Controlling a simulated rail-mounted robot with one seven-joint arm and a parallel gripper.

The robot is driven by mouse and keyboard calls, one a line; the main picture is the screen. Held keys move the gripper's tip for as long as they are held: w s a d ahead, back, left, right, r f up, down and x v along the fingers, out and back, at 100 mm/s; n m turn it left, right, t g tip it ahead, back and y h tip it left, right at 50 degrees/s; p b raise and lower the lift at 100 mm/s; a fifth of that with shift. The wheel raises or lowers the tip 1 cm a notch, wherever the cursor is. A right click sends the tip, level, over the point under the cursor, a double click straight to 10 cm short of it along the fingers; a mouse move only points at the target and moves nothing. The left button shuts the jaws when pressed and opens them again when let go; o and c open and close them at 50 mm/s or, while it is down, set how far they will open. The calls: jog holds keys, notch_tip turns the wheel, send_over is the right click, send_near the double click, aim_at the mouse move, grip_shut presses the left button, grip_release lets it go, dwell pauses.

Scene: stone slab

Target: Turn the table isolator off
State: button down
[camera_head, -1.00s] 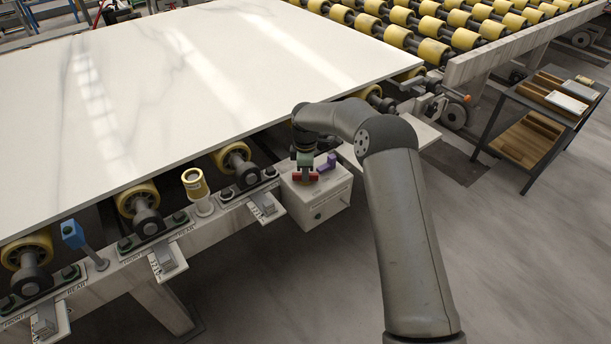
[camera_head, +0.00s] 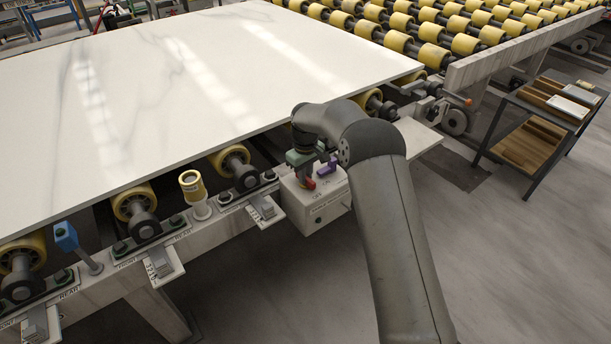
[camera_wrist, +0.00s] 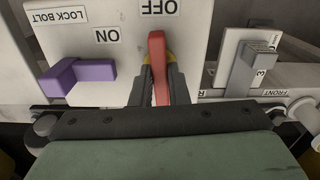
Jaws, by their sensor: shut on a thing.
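The isolator box (camera_head: 321,206) is a white box on the front of the slab table, with a green button low on its face. Its red handle (camera_head: 310,184) is on top, under my gripper (camera_head: 304,180). In the wrist view the red handle (camera_wrist: 157,55) points at the OFF label (camera_wrist: 158,7). The ON label (camera_wrist: 106,36) is to its left. My dark fingers lie on both sides of the handle, shut on it. A little yellow shows around the handle; its pivot is hidden.
A purple lock bolt (camera_head: 328,169) sits on the box beside the handle; it also shows in the wrist view (camera_wrist: 84,75). The large marble slab (camera_head: 215,65) lies just behind. A blue-topped post (camera_head: 66,236) and a yellow cup-like fitting (camera_head: 192,184) stand along the table edge.

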jog(key=shift+m, duration=0.5)
jog(key=c, duration=1.4)
grip_release()
jog(key=shift+r, duration=0.1)
notch_tip(320, 180, up, 17)
jog(key=shift+r, duration=0.15)
